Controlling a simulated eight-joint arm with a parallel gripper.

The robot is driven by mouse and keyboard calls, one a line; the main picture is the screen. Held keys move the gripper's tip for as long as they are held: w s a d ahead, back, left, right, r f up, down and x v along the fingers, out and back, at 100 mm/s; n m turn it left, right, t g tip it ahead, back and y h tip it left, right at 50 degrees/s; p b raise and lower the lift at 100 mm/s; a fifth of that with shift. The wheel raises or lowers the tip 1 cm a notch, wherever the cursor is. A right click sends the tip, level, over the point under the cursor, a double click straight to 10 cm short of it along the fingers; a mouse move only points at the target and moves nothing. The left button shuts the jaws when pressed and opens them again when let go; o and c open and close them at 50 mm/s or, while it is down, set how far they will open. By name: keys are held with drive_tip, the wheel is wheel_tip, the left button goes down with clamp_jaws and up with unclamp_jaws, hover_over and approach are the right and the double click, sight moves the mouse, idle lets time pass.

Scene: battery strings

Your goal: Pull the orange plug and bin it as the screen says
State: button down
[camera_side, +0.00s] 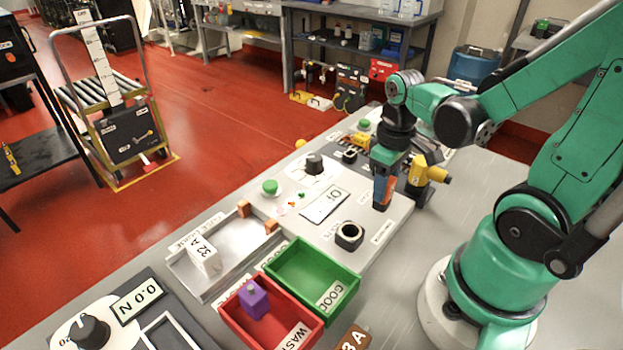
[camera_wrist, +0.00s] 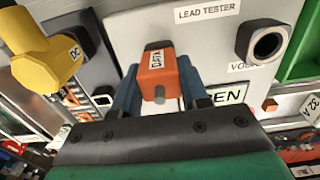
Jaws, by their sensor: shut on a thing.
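My gripper (camera_side: 383,190) is shut on the orange plug (camera_wrist: 157,72), which is held between its two blue fingers above the lead tester panel (camera_wrist: 205,28). The plug carries a small white label. I cannot tell whether it still touches the panel. The screen (camera_side: 325,206) on the panel reads OPEN, part of it showing in the wrist view (camera_wrist: 235,94). The green bin (camera_side: 337,270) marked GOOD is empty. The red bin (camera_side: 284,322) marked WASTE holds a purple plug (camera_side: 254,299). Both bins stand to the left of and nearer than my gripper.
A yellow connector (camera_side: 430,173) stands right beside my gripper. A black ring socket (camera_side: 349,235) rises from the panel between my gripper and the bins. A metal tray (camera_side: 235,255) holds a white block (camera_side: 203,256) marked 32 A. A green button (camera_side: 270,187) sits further left.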

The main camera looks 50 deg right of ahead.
drive_tip(key=shift+r, duration=0.35)
drive_tip(key=shift+r, duration=0.7)
drive_tip(key=shift+r, duration=0.55)
drive_tip(key=shift+r, duration=2.4)
drive_tip(key=w+a+r+n, duration=0.4)
drive_tip(key=a+n, duration=0.2)
drive_tip(key=a, duration=0.2)
wheel_tip(320, 180, up, 6)
drive_tip(key=r+n, duration=0.1)
drive_tip(key=n, duration=1.1)
hover_over(286, 340)
wheel_tip(286, 340, down, 20)
drive_tip(key=shift+r, duration=0.1)
